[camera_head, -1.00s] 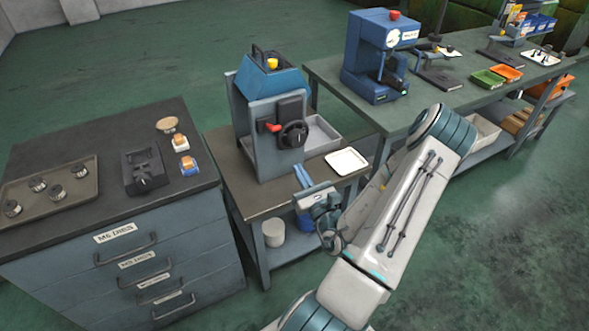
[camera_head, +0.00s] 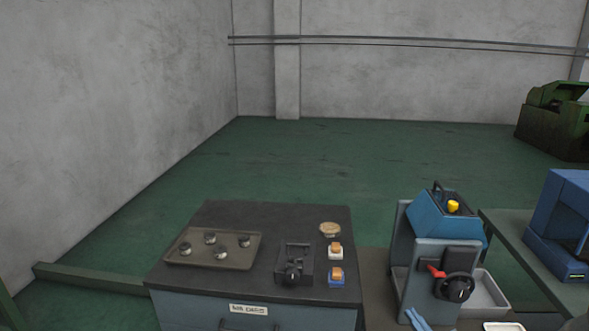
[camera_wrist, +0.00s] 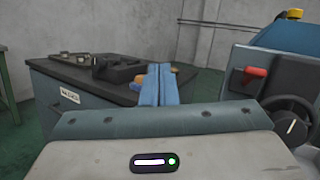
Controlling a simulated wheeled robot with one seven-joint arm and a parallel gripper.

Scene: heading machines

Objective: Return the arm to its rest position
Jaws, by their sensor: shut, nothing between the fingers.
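My gripper (camera_wrist: 158,84) shows in the wrist view as two blue fingers pressed together with nothing between them. In the head view only the tips of the blue fingers (camera_head: 417,319) show at the bottom edge, just in front of the blue-and-grey machine (camera_head: 441,250). The rest of my arm is almost wholly outside the head view. In the wrist view the fingers point toward the dark-topped drawer cabinet (camera_wrist: 75,101), with the machine's red lever (camera_wrist: 256,72) and black knob to their right.
The cabinet top (camera_head: 225,285) carries a tray (camera_head: 253,246) with several small dies, a black fixture (camera_head: 294,265), two orange-topped blocks and a round tan piece (camera_head: 330,229). A blue press (camera_head: 563,225) stands on a bench at the right. Green floor (camera_head: 330,165) behind is clear.

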